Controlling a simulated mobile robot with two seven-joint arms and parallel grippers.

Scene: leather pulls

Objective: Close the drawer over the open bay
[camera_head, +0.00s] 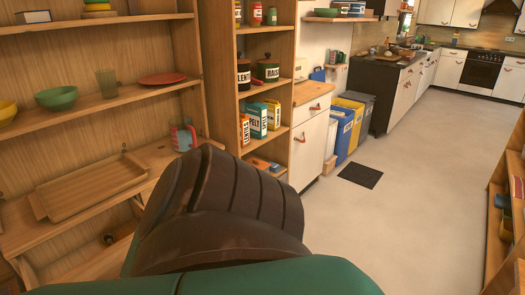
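A wooden hutch (60,90) fills the left of the head view. Below its counter, at the lower left, there is an open wooden space (85,262) with a small dark round thing (108,240) in it. I cannot tell whether this is a pulled-out drawer or the open bay. A large dark and green arm part of mine covers the bottom middle and hides what lies behind it. Neither of my grippers shows in this view.
A pantry shelf (284,134) and colored bins (345,125) stand beyond. The floor (390,205) is clear except for a dark mat (360,175).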

